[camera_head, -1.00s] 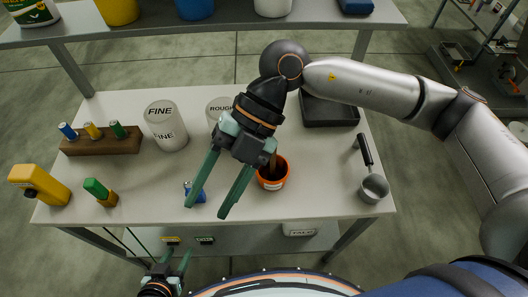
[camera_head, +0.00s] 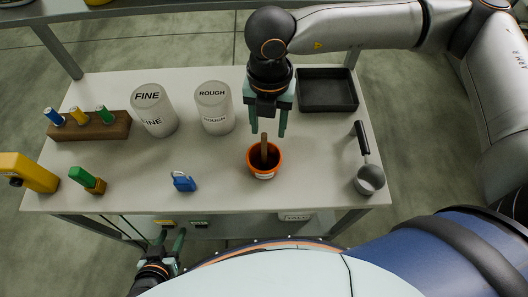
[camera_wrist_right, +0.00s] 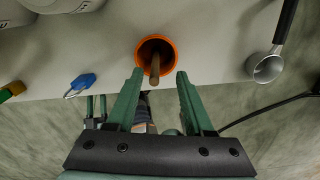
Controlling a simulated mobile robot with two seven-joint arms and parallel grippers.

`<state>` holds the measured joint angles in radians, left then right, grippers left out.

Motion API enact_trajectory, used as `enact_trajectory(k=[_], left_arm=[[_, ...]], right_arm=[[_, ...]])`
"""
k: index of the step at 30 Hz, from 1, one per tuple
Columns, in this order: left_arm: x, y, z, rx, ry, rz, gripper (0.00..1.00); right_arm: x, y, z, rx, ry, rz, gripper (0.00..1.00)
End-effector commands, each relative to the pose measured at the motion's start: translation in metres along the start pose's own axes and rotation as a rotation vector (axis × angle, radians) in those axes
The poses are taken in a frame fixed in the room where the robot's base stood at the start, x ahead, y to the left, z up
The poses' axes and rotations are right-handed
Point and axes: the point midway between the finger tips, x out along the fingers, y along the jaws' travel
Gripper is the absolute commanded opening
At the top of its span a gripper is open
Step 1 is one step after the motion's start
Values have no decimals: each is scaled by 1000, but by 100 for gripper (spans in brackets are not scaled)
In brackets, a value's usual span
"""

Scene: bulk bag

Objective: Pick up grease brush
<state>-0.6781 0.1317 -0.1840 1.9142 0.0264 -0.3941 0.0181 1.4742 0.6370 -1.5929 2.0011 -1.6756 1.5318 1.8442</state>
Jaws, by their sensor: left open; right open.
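The grease brush (camera_head: 264,146) shows as a brown wooden handle standing up out of an orange pot (camera_head: 263,172) near the table's front edge. Its lower end is hidden inside the pot. My right gripper (camera_head: 267,132) is open and empty, pointing down just behind and above the handle. In the right wrist view the handle (camera_wrist_right: 154,68) and orange pot (camera_wrist_right: 143,44) lie beyond and between the open fingertips (camera_wrist_right: 159,74), not touching them. My left gripper (camera_head: 171,238) is open and empty, low in front of the table.
A blue padlock (camera_head: 183,182) and a metal scoop (camera_head: 370,178) flank the pot. Behind are cups marked FINE (camera_head: 155,112) and ROUGH (camera_head: 214,110) and a black tray (camera_head: 328,92). A wooden rack (camera_head: 90,127), green-topped item (camera_head: 87,180) and yellow tool (camera_head: 28,173) are left.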

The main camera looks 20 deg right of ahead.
Motion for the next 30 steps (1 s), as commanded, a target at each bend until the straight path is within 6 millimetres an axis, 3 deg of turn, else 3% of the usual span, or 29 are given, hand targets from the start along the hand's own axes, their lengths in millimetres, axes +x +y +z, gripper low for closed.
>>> enact_trajectory(k=[12, 20, 30], left_arm=[[-6, 0, -6, 0, 0, 0, 50], [-6, 0, -6, 0, 0, 0, 50], [-6, 0, -6, 0, -1, 0, 50]], right_arm=[[49, 6, -8, 0, 2, -1, 52], [54, 7, -8, 0, 0, 0, 52], [53, 7, -8, 0, 1, 0, 16]])
